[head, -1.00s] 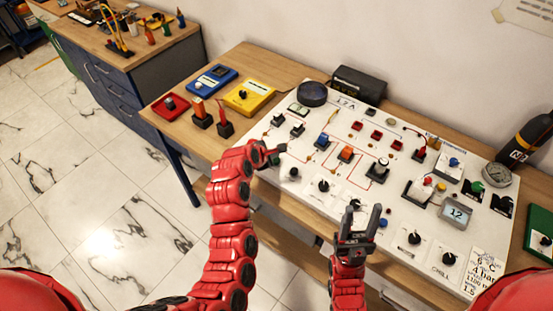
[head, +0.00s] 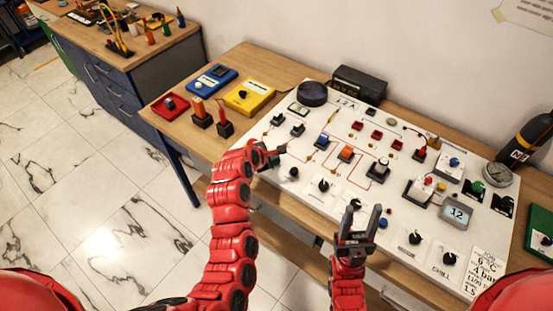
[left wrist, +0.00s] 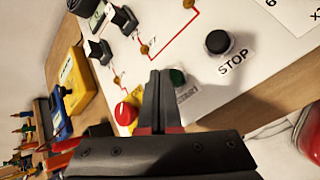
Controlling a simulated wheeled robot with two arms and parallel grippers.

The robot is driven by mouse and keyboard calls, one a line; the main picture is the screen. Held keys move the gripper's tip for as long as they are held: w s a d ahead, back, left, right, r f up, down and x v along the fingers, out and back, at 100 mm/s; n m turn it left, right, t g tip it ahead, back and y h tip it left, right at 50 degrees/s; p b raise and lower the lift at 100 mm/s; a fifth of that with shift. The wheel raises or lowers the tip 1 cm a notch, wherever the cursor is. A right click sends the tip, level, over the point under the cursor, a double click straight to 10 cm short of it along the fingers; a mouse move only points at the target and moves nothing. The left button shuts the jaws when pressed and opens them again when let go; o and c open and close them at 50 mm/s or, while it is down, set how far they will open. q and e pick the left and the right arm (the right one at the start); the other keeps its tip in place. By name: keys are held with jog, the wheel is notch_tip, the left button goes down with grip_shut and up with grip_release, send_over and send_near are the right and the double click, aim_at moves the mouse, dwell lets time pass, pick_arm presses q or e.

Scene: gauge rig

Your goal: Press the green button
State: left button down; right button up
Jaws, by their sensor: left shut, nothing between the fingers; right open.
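In the left wrist view a dark green round button (left wrist: 178,77) sits on the white panel (left wrist: 262,75), above a label partly hidden by my gripper. My left gripper (left wrist: 160,76) is shut and empty. Its fingertips appear just left of the green button; I cannot tell whether they touch it. In the head view my left gripper (head: 279,152) is over the panel's left front part, and the green button cannot be made out there. My right gripper (head: 361,214) is open and empty near the panel's front edge.
A black button (left wrist: 217,42) marked STOP is beside the green one. A red button (left wrist: 125,113) on yellow is left of my fingers. Several switches and knobs crowd the panel. A green round part (head: 477,187) sits near the gauge (head: 497,175).

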aim_at(274, 163)
pick_arm(q)
jog(key=shift+f, duration=0.55)
dwell(0.7)
jog(key=shift+r, duration=0.1)
jog(key=shift+r+p, duration=0.3)
jog(key=shift+r, duration=0.55)
notch_tip(274, 163, up, 5)
jog(key=p, duration=0.2)
jog(key=shift+p, duration=0.4)
dwell(0.4)
